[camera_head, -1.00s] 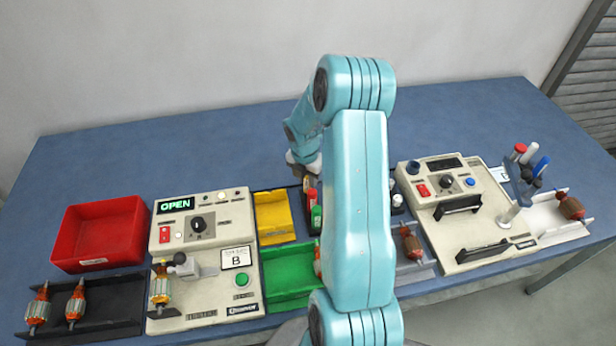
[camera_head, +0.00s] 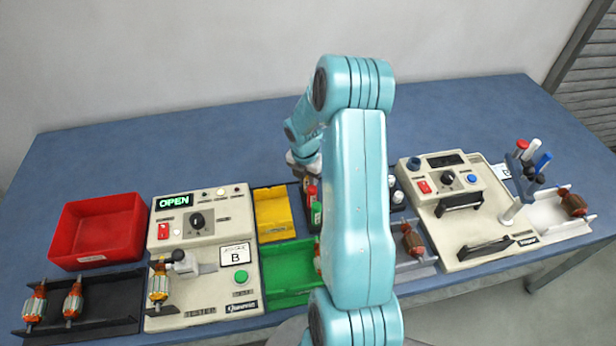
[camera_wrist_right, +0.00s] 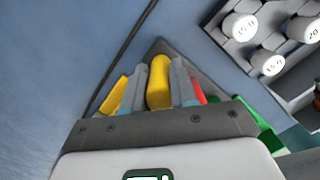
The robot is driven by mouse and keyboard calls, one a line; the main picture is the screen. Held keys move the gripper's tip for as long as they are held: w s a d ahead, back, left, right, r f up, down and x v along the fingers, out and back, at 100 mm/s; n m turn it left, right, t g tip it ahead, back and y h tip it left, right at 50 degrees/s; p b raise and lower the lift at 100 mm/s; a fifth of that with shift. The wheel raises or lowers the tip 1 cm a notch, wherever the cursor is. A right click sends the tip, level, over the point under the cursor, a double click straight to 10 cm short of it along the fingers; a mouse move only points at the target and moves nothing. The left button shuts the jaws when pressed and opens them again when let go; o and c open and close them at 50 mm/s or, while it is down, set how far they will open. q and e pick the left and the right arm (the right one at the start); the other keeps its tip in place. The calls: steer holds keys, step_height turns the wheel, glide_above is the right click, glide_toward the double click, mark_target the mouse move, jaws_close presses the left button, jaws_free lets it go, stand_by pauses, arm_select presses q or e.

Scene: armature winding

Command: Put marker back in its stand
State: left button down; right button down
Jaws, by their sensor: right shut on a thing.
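My right gripper (camera_wrist_right: 157,88) is shut on a yellow, round-ended marker (camera_wrist_right: 158,80) in the right wrist view. In the head view its white hand (camera_head: 304,161) is partly hidden behind my right arm, and the fingertips are hard to see. A red-capped thing (camera_head: 311,192) and a green-capped thing (camera_head: 316,214) stand in a dark holder just below the hand. Red (camera_wrist_right: 198,92) also shows close beside the fingers in the wrist view. Whether the yellow marker touches the holder cannot be told. My left gripper is out of view.
A grey stand (camera_head: 513,190) with red, white and blue upright pieces is at the right. Yellow (camera_head: 273,212) and green (camera_head: 290,272) trays lie left of my arm. White-capped pieces (camera_wrist_right: 239,26) sit close to the gripper. The table behind (camera_head: 200,150) is clear.

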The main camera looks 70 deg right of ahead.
steer(key=c, duration=0.8)
jaws_free()
steer(key=r, duration=0.5)
steer(key=a+r, duration=0.1)
steer(key=r, duration=0.4)
steer(key=a+r, duration=0.1)
steer(key=r, duration=0.5)
steer(key=shift+w+r+b, duration=0.1)
steer(key=shift+w+b, duration=0.1)
steer(key=shift+b, duration=0.2)
